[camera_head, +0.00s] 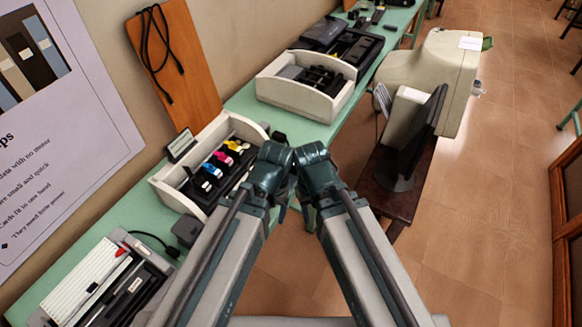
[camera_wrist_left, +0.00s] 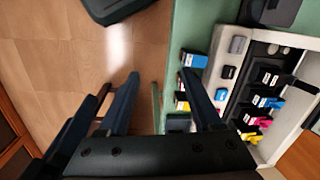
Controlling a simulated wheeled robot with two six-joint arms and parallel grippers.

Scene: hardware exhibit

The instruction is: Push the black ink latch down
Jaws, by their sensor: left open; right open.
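The ink unit (camera_head: 172,196) is an open white housing with a row of coloured latches on the green table. The black latch (camera_head: 206,186) seems to be at the near end of the row, beside the cyan one (camera_head: 210,169). In the left wrist view the black latch (camera_wrist_left: 269,79) is next to the cyan latch (camera_wrist_left: 270,102); its exact tilt is too small to tell. My left gripper (camera_wrist_left: 160,82) is open and empty, its fingers beside the table edge and apart from the latches. My right gripper (camera_head: 284,208) is mostly hidden by my arm links in the head view.
Magenta (camera_head: 222,157) and yellow (camera_head: 234,146) latches sit beside the cyan one. Small cartridges (camera_wrist_left: 193,60) lie in front of the housing. Another white housing (camera_head: 300,97) stands farther along the table, a white device (camera_head: 85,280) nearer. A monitor (camera_head: 424,135) stands to the right.

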